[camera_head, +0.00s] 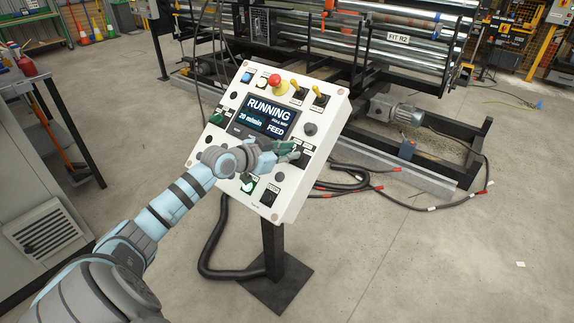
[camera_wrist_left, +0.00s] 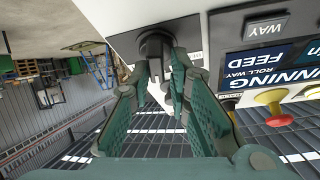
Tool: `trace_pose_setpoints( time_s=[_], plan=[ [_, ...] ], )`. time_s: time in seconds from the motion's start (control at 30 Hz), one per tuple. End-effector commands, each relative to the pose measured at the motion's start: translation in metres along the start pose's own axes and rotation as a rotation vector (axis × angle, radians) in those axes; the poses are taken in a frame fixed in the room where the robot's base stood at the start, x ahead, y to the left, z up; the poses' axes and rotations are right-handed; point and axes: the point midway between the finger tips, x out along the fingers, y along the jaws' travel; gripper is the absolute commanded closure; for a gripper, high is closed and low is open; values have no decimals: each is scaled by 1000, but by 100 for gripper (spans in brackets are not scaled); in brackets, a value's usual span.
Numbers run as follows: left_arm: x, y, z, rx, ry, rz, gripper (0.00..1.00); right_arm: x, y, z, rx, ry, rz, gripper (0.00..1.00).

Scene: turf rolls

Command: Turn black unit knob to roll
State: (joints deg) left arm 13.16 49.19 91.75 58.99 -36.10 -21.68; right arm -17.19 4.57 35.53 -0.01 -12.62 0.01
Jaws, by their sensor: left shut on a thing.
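A white control panel (camera_head: 311,183) stands tilted on a post in the head view. Its screen (camera_head: 265,115) reads RUNNING, 20 m/min and FEED. My left gripper (camera_head: 287,150) reaches across the panel to its right side, below the screen. In the left wrist view, a black knob (camera_wrist_left: 155,42) sits on the panel face, and the green fingers of my left gripper (camera_wrist_left: 165,68) are closed on it. The gripper hides most of this knob in the head view. My right gripper is not in view.
A red and yellow stop button (camera_head: 277,83) and several switches and buttons surround the screen. A lit green button (camera_head: 248,185) is low on the panel. A roller machine (camera_head: 400,60) stands behind. Black cables (camera_head: 350,180) lie on the floor.

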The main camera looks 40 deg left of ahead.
Motion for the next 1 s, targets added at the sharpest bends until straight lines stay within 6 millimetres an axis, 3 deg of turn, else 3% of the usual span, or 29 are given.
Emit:
trace_pose_setpoints(
  time_s=[0.17,0.6,0.63,0.7,1.0],
  plan=[
    [1,3,3,30,-2,30,100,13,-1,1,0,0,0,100],
    [0,4,2,38,-6,40,100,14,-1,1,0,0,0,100],
    [0,4,2,38,-6,40,81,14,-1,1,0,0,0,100],
    [0,4,2,38,-6,39,70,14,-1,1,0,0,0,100],
    [-1,1,3,41,-6,31,68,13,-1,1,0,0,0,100]
  ],
)
